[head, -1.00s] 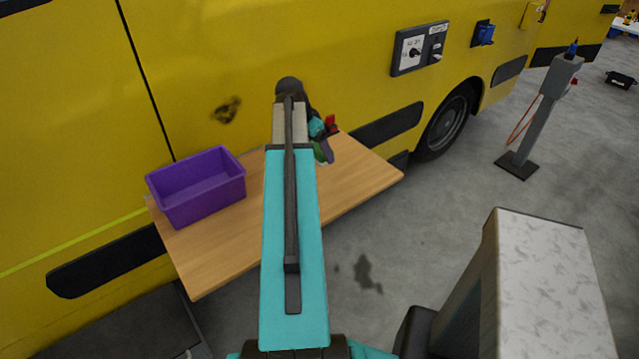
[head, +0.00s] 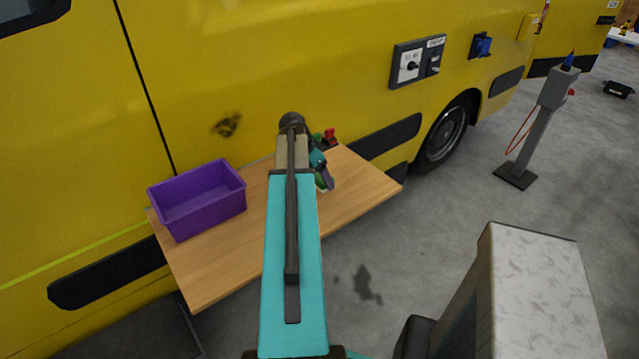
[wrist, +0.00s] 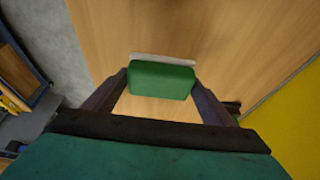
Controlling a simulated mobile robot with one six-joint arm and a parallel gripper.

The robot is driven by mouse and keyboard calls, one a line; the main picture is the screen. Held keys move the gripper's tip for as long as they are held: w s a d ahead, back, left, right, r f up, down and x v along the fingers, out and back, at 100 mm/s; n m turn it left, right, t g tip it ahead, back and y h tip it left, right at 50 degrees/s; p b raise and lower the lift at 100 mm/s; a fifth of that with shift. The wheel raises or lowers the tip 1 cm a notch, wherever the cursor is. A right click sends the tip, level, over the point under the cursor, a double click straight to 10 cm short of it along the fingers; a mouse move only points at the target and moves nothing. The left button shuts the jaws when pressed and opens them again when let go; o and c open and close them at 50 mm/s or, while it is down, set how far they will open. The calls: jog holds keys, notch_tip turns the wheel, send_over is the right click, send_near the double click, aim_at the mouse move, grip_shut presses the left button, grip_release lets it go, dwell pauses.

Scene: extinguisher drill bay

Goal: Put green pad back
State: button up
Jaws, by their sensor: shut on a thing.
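The green pad (wrist: 162,79) is a small block with rounded corners, held between the two fingers of my gripper (wrist: 161,84) in the wrist view. A pale strip (wrist: 163,58) shows along its far edge; I cannot tell whether it belongs to the pad. In the head view my gripper (head: 322,171) is over the back right part of the wooden table (head: 232,262), with a bit of the pad (head: 320,182) showing beside my arm. I cannot tell whether the pad touches the table. My arm hides part of the tabletop.
A purple bin (head: 203,208) stands on the table's left end. A small red object (head: 330,137) is at the back behind my gripper. The yellow vehicle (head: 230,70) borders the table. A grey post (head: 540,125) stands on the floor at right. The table's front left is clear.

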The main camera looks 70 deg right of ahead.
jog(key=shift+f, duration=0.2)
dwell(0.3)
jog(key=shift+f+p, duration=0.65)
jog(key=shift+f, duration=1.25)
jog(key=shift+f, duration=0.1)
jog(key=o, duration=0.9)
jog(key=shift+r, duration=0.2)
jog(key=shift+b+v, duration=1.55)
jog(key=shift+v, duration=4.4)
jog(key=shift+r, duration=0.1)
